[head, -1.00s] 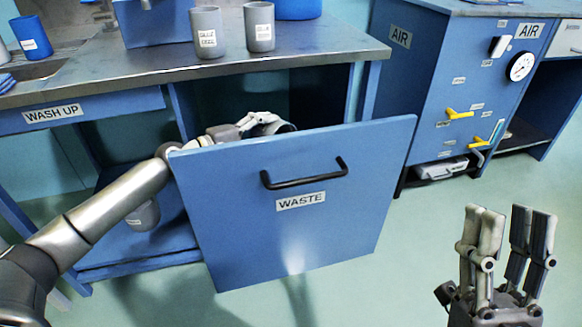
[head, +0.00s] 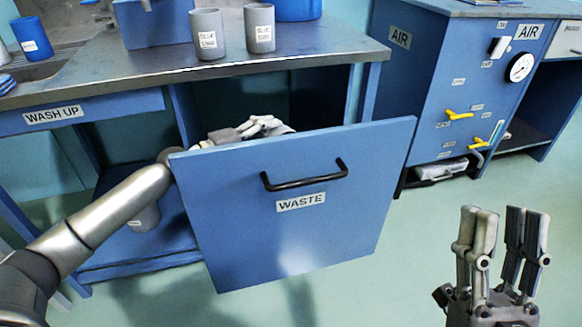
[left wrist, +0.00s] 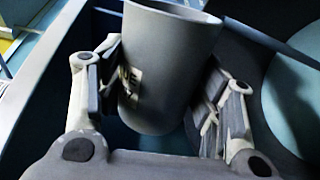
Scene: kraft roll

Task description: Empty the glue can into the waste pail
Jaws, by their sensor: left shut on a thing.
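My left gripper (head: 258,127) is behind the top edge of the pulled-out WASTE front (head: 300,240), mostly hidden by it in the head view. In the left wrist view it is shut on a grey can (left wrist: 170,60) with a partly visible label, fingers on both sides. The can is hidden in the head view, and its contents cannot be seen. The waste pail is hidden behind the front in the head view; a dark curved shape (left wrist: 240,70) at the right of the wrist view may be part of it. My right gripper (head: 503,215) is open and empty over the floor.
Two grey labelled cans (head: 207,34) (head: 260,28) stand on the metal bench top (head: 330,48) above the waste unit. A blue cup (head: 32,36) is at the left. A blue AIR cabinet (head: 450,70) stands at the right. The floor between is clear.

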